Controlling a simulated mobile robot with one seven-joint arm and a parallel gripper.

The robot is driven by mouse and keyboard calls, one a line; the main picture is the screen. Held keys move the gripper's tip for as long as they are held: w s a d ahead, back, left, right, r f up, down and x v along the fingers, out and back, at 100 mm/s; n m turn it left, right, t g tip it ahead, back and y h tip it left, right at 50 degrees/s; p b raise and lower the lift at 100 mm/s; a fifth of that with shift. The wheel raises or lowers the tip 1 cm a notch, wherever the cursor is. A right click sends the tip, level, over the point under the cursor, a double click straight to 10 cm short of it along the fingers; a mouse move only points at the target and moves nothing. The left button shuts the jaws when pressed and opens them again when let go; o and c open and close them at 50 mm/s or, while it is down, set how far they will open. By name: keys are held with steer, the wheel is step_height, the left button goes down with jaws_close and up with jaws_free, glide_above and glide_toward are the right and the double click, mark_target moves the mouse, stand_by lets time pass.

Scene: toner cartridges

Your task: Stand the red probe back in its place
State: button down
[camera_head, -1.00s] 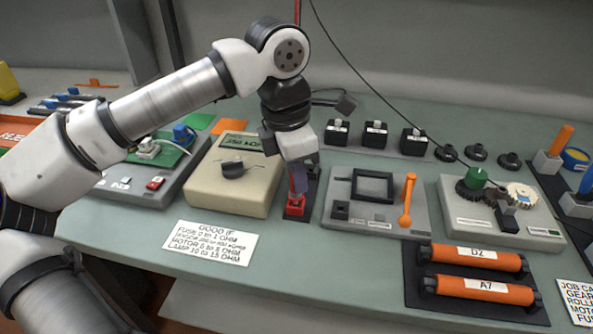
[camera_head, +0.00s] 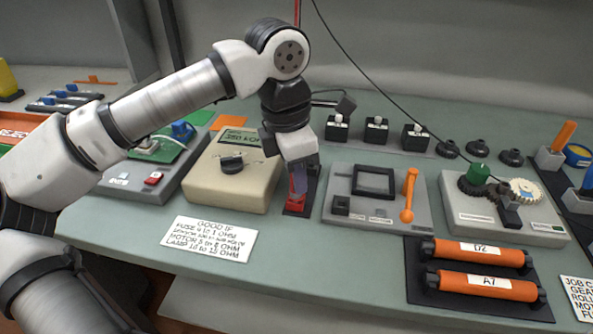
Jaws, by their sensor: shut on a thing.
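My gripper (camera_head: 298,180) points down just right of the beige meter (camera_head: 205,185). It is shut on the red probe (camera_head: 297,186), of which only a small red part shows between the fingers. Below it is a dark narrow base plate (camera_head: 309,183) with red at its front end, close under the fingertips. My wrist hides the back of this plate, and I cannot tell whether the probe touches it or is seated there. The meter has a green display and a dark knob.
A grey fixture with an orange lever (camera_head: 409,195) stands close on the right. A gear tester (camera_head: 500,215) is farther right. Orange rollers (camera_head: 487,286) lie at the front right. A white card (camera_head: 210,238) lies in front of the meter. A black cable (camera_head: 370,88) hangs behind.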

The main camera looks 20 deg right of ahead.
steer(key=shift+f, duration=0.2)
steer(key=c, duration=1.2)
jaws_free()
steer(key=shift+r, duration=0.1)
step_height(320, 180, up, 14)
steer(key=a, duration=0.1)
steer(key=shift+a+p, duration=0.35)
